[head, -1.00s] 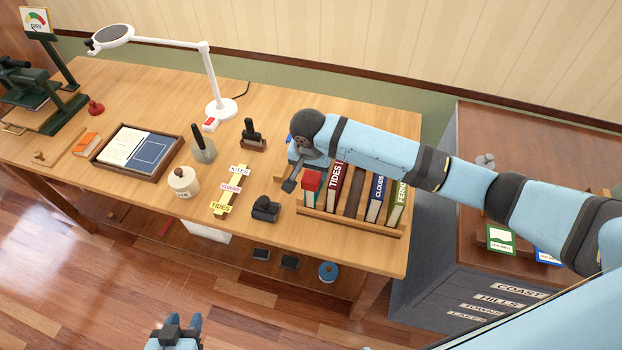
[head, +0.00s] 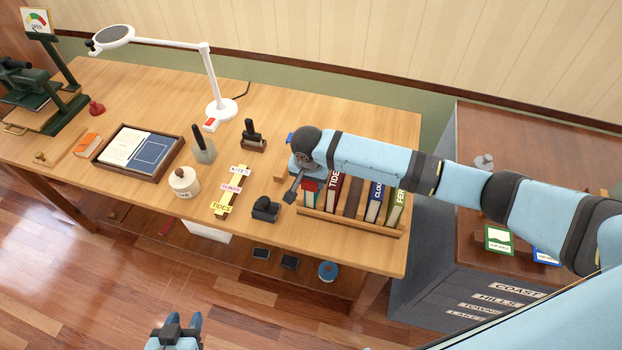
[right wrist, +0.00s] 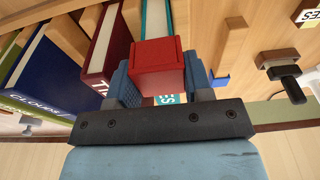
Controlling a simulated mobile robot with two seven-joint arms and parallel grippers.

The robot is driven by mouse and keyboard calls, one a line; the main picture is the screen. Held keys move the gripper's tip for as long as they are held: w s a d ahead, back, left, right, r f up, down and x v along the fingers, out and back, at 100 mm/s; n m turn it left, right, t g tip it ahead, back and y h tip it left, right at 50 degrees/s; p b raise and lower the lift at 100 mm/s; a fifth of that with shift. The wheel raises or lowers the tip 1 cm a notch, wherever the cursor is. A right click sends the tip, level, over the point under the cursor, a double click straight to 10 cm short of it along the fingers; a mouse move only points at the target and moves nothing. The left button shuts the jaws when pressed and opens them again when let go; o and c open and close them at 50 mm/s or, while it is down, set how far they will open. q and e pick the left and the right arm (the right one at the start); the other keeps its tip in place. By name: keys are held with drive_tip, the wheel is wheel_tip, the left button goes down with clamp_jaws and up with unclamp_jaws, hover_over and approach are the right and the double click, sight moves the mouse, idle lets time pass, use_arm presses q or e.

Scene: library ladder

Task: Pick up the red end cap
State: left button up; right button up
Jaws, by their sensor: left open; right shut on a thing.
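The red end cap (right wrist: 157,62) is a small red block, seen large in the right wrist view. My right gripper (right wrist: 160,82) is shut on it, with one blue finger on each side. The cap is at the end of the book row, in front of a teal book (right wrist: 156,22); whether it touches the book is unclear. In the head view my right arm's dark wrist covers most of this place, and a little red (head: 311,186) shows under it. My left gripper (head: 178,328) is open and empty at the bottom edge, away from the table.
A wooden book rack (head: 350,224) holds several upright books beside the cap. A dark stamp-like block (head: 265,209) stands just left of it. A label strip (head: 230,190), white jar (head: 184,182) and tray (head: 138,152) are further left. A dark cabinet (head: 480,290) stands right.

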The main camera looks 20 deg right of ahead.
wheel_tip(320, 180, up, 20)
drive_tip(key=b, duration=0.1)
idle(0.5)
